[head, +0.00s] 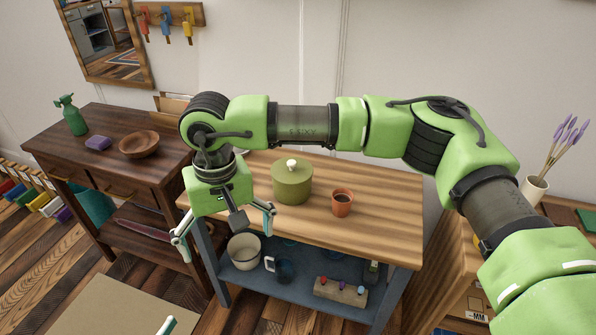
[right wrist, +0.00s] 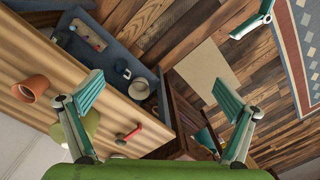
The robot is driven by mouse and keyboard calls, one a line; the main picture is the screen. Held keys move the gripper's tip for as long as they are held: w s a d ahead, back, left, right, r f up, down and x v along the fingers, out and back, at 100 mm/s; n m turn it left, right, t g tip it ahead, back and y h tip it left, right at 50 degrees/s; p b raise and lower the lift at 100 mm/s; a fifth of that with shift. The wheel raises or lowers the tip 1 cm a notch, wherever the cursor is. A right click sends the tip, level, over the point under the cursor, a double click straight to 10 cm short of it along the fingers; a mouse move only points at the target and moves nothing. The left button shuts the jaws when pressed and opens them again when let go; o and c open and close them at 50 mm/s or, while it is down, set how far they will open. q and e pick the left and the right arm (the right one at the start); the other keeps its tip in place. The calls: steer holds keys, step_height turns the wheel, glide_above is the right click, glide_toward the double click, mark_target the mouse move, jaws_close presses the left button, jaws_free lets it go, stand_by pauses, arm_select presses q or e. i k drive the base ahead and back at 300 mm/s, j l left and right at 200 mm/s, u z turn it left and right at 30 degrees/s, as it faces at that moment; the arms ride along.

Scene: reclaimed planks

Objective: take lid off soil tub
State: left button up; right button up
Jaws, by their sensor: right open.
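The soil tub (head: 292,186) is a round olive-green tub on the light wooden bench top. Its lid (head: 291,167) is on it, with a pale knob on top. In the right wrist view the tub (right wrist: 92,124) is partly hidden behind one finger. My right gripper (head: 224,238) is open and empty, left of the tub and apart from it, near the bench's left end. Its spread fingers also show in the right wrist view (right wrist: 165,115). Only a fingertip of my left gripper (head: 168,325) shows at the bottom edge, so its opening is unclear.
A terracotta pot (head: 342,204) stands just right of the tub. A red-handled object (right wrist: 130,133) lies on the bench. The lower shelf holds a cream pot (head: 244,252), a dark mug (head: 285,272) and a block with colored pegs (head: 340,292). The bench's front right is clear.

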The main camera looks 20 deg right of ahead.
mark_target(291, 196)
steer(key=i+l, duration=0.95)
